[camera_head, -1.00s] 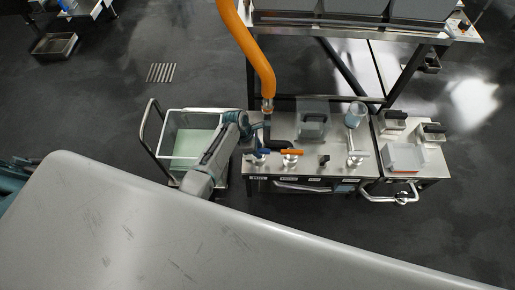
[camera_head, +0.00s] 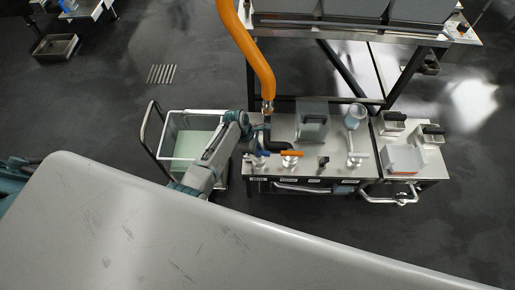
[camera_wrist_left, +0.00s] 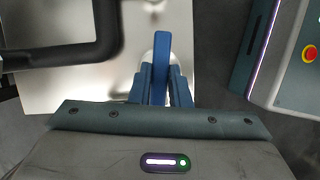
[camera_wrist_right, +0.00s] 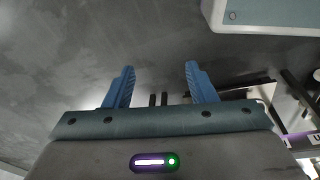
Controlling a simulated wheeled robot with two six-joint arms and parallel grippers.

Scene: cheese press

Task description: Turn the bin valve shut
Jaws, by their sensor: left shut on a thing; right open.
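A blue valve lever (camera_wrist_left: 161,55) stands between the two blue fingers of my left gripper (camera_wrist_left: 160,85) in the left wrist view, which is shut on it. A pale round valve body shows partly behind the fingers. In the head view my left gripper (camera_head: 256,151) is at the left front corner of the steel bench, and the lever there is mostly hidden. A second valve with an orange lever (camera_head: 292,153) sits just to its right, its lever lying left to right. My right gripper (camera_wrist_right: 158,85) is open and empty over dark floor in the right wrist view.
A wheeled cart with a clear-walled bin (camera_head: 171,140) stands left of the steel bench (camera_head: 285,130). A black curved pipe (camera_head: 268,137) and thick orange hose (camera_head: 245,40) rise near my left gripper. A grey lidded box (camera_head: 313,121) stands on the bench.

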